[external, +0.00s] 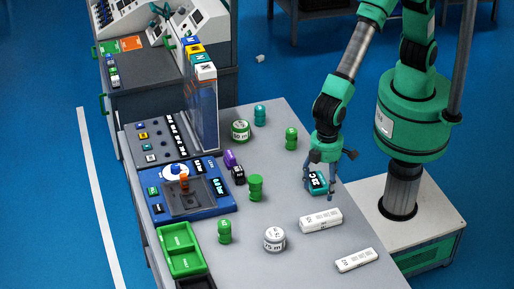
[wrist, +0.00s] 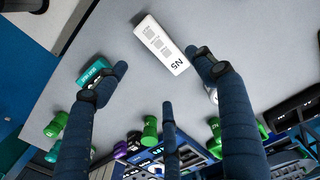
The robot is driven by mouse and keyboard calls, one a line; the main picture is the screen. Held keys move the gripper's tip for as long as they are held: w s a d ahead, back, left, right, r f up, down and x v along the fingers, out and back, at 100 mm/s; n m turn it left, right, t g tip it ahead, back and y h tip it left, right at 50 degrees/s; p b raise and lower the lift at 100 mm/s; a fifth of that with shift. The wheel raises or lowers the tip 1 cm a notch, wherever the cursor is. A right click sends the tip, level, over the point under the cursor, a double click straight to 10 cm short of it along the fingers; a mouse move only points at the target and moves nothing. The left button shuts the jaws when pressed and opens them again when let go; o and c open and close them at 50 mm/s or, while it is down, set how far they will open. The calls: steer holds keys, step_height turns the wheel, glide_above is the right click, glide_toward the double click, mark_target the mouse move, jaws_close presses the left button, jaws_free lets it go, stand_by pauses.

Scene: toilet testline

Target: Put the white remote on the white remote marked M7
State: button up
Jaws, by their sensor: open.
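A white remote (external: 321,221) lies flat on the grey table, in front of my gripper in the external view. In the wrist view a white remote (wrist: 160,45) with a label like N5 lies just beyond my fingertips, apart from them. A second white remote (external: 356,260) lies nearer the table's front right corner; its label is too small to read surely. My three-fingered gripper (external: 322,190) is open and empty, low over the table beside a teal item (external: 318,182). In the wrist view my gripper (wrist: 164,80) has its fingers spread.
A white round can (external: 274,239) stands left of the nearer remote. Several green cans, such as one (external: 256,187), stand farther left. A green tray (external: 180,249) and a blue control panel (external: 190,187) line the left edge. Bare table surrounds the two remotes.

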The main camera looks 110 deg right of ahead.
stand_by(0.8)
steer(key=s+d+r+t, duration=0.1)
steer(key=s+d+r, duration=0.2)
steer(key=d+r, duration=0.9)
steer(key=s+d+r+t, duration=0.2)
steer(key=s+d+r, duration=0.1)
steer(key=d+r, duration=0.85)
steer(key=s+d+r+t, duration=0.1)
steer(key=s+d+r, duration=0.3)
steer(key=s+d, duration=0.3)
steer(key=s+d+r+t, duration=0.1)
steer(key=s+d+r, duration=0.3)
steer(key=s+d, duration=0.4)
steer(key=s, duration=0.7)
steer(key=shift+d+r+t, duration=0.2)
steer(key=shift+r+t, duration=0.1)
steer(key=shift+s+f, duration=0.1)
step_height(320, 180, down, 11)
steer(key=b, duration=1.1)
stand_by(0.7)
